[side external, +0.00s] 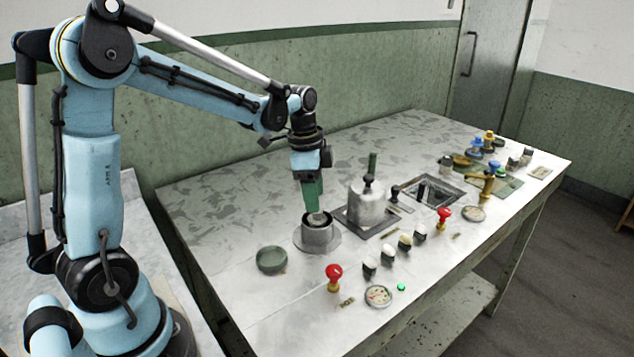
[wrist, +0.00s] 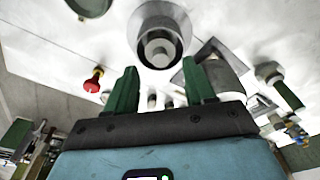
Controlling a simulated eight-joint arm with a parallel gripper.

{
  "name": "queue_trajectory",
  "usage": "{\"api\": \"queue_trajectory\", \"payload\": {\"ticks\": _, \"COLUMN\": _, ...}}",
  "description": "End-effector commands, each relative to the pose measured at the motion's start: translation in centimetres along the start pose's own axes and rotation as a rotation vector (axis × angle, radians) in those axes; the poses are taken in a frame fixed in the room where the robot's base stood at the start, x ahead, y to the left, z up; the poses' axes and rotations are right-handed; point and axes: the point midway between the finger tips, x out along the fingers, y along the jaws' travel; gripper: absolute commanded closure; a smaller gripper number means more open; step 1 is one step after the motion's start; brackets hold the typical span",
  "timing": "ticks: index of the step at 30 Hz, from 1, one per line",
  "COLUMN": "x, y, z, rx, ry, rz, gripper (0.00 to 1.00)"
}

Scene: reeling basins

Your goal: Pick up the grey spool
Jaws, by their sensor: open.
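A small grey cylinder, which looks like the grey spool (side external: 318,217), sits inside a round metal basin (side external: 318,239) with a wide flange. In the wrist view the spool (wrist: 158,47) shows inside the dark ring of the basin (wrist: 160,15). My gripper (side external: 313,207) points down with its green fingers just above the basin's mouth. In the wrist view my gripper (wrist: 160,70) has its two green fingers apart with nothing between them. The side view does not show clearly whether the fingertips touch the spool.
A grey-green bowl (side external: 271,260) stands left of the basin. A metal pot with a black knob (side external: 367,205) stands close on the right. A red knob (side external: 334,272) and several black-and-white switches line the front. A square recess (side external: 436,192) lies farther right. The table's back left is clear.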

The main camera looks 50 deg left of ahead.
Motion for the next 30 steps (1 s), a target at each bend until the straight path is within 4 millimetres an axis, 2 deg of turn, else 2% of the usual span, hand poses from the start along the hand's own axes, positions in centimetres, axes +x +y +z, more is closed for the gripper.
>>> {"api": "queue_trajectory", "payload": {"ticks": 3, "x": 1.8, "y": -0.1, "z": -0.2, "rx": 0.001, "ry": 0.0, "rz": 0.0, "gripper": 0.46}}
{"api": "queue_trajectory", "payload": {"ticks": 7, "x": 3.1, "y": -0.1, "z": -0.2, "rx": 0.001, "ry": 0.0, "rz": -0.001, "gripper": 0.46}}
{"api": "queue_trajectory", "payload": {"ticks": 17, "x": 3.7, "y": -0.1, "z": -0.1, "rx": 0.0, "ry": 0.0, "rz": -0.001, "gripper": 0.46}}
{"api": "queue_trajectory", "payload": {"ticks": 27, "x": 3.6, "y": -0.1, "z": -0.1, "rx": 0.0, "ry": 0.0, "rz": -0.001, "gripper": 0.97}}
{"api": "queue_trajectory", "payload": {"ticks": 28, "x": 3.6, "y": -0.1, "z": -0.1, "rx": 0.0, "ry": 0.0, "rz": -0.001, "gripper": 1.0}}
{"api": "queue_trajectory", "payload": {"ticks": 30, "x": 3.6, "y": -0.1, "z": -0.1, "rx": 0.0, "ry": 0.0, "rz": -0.001, "gripper": 1.0}}
